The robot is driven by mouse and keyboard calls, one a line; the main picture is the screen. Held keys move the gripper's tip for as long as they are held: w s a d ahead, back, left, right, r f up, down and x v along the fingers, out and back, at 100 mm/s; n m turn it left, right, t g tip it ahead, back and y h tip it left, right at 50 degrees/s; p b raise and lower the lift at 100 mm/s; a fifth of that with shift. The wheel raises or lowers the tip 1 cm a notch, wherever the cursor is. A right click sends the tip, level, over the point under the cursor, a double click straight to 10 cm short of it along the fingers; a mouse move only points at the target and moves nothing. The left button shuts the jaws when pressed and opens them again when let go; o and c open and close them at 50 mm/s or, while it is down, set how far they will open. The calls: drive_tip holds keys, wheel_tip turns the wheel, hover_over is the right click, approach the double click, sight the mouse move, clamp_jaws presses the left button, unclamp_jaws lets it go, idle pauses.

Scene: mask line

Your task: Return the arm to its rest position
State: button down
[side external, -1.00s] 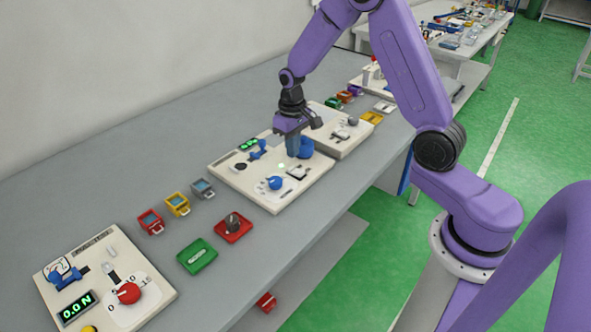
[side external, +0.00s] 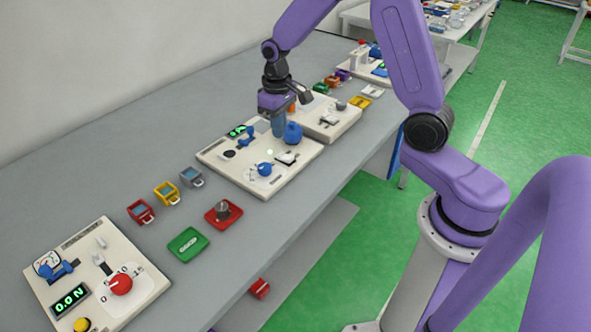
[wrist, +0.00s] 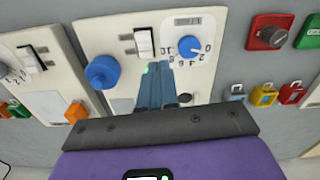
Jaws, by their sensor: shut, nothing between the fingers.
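My gripper (side external: 278,133) is shut and empty, pointing down above the middle white panel (side external: 222,163) on the bench. In the side view its fingers appear just left of a blue round knob (side external: 293,133). In the wrist view the shut fingers (wrist: 157,85) lie over the panel, between the blue knob (wrist: 103,72) and a blue dial (wrist: 189,49) with numbers. The fingers appear apart from both, though their exact height over the panel is hard to tell.
A panel with a red dial (side external: 121,285) stands at the near left. Red, yellow and grey padlock-like blocks (side external: 166,193), a green tray (side external: 188,245) and a red tray (side external: 223,214) lie between the panels. Another white panel (side external: 335,128) stands behind.

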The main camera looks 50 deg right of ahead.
drive_tip(key=s+a+r+n, duration=0.3)
drive_tip(key=s+a, duration=0.1)
drive_tip(key=s, duration=0.3)
drive_tip(key=s+a+r+n, duration=0.3)
drive_tip(key=s+a, duration=0.1)
drive_tip(key=s, duration=0.4)
drive_tip(key=s+d+r+n, duration=0.1)
drive_tip(key=s+n, duration=0.4)
drive_tip(key=s, duration=0.9)
drive_tip(key=shift+s+d+r, duration=0.15)
drive_tip(key=shift+s+r, duration=0.15)
drive_tip(key=shift+r, duration=0.25)
